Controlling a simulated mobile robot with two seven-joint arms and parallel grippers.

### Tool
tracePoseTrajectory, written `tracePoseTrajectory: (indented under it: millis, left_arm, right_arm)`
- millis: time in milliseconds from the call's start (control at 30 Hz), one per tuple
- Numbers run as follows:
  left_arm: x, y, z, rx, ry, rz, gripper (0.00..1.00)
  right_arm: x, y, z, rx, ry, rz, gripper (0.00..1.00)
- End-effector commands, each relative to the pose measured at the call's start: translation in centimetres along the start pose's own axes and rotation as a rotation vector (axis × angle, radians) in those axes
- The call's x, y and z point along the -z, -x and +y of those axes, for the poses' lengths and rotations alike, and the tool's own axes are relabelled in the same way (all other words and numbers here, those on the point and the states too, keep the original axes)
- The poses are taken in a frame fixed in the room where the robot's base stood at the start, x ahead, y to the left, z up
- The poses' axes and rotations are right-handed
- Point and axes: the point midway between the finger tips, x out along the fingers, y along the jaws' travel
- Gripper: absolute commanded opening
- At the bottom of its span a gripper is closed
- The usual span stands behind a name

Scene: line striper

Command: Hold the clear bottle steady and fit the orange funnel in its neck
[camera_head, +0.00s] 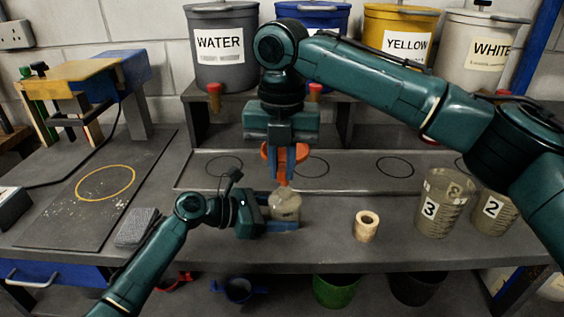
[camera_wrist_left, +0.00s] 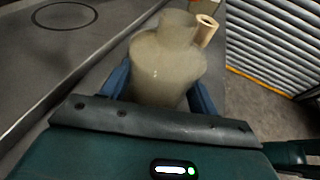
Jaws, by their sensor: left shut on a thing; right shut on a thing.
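The clear bottle (camera_head: 286,206), cloudy and pale, stands upright near the bench's front edge. My left gripper (camera_head: 284,217) is shut around its body from the left. In the left wrist view the bottle (camera_wrist_left: 168,68) sits between the blue fingers, with its neck at the far end. My right gripper (camera_head: 285,153) points down above the bottle, shut on the orange funnel (camera_head: 283,175). The funnel's narrow end points down, right over the bottle's neck. No orange shows at the neck in the left wrist view. The exact gap between spout and neck is hard to tell.
A tan roll (camera_head: 366,228) and beakers marked 3 (camera_head: 438,208) and 2 (camera_head: 492,212) stand to the right. A grey sponge (camera_head: 137,227) lies left. Labelled buckets, including WATER (camera_head: 222,48), stand on the shelf behind. A shallow tray with drawn circles (camera_head: 225,165) lies behind the bottle.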

Motion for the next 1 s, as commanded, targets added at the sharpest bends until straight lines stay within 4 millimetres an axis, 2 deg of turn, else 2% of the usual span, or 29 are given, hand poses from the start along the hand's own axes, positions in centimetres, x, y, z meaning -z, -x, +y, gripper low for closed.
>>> tracePoseTrajectory:
  millis: [1000]
  left_arm:
    - [0.0, 0.0, 0.0, 0.0, 0.0, 0.0, 0.47]
  right_arm:
    - [0.0, -1.4, 0.0, -0.001, 0.0, 0.0, 0.0]
